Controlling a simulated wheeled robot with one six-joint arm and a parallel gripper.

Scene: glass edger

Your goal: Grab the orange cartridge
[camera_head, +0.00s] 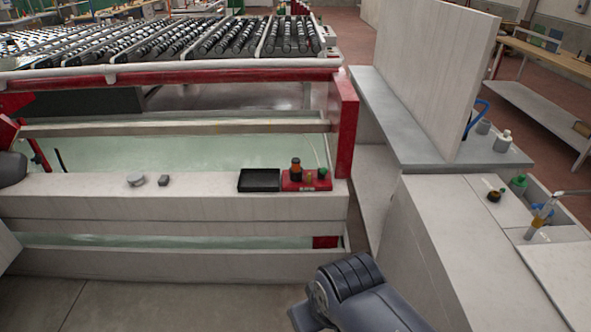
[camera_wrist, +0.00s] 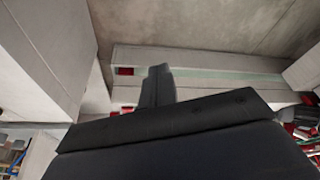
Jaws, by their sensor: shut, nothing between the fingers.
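A small orange-brown upright piece with a dark top (camera_head: 296,170) stands in a red holder (camera_head: 293,186) on the pale ledge of the machine. It looks like the orange cartridge, but it is too small to be sure. My gripper (camera_wrist: 158,69) shows in the wrist view, shut and empty. Its fingers point toward pale machine walls and a grey floor, and no cartridge shows near them. In the head view only my dark arm shows at the bottom, well apart from the holder.
A black tray (camera_head: 259,180) sits left of the holder, and two small grey pieces lie further left. A roller table (camera_head: 190,40) stands behind. A tall pale panel (camera_head: 432,75) and a pale cabinet (camera_head: 440,240) with bottles and a tap stand right.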

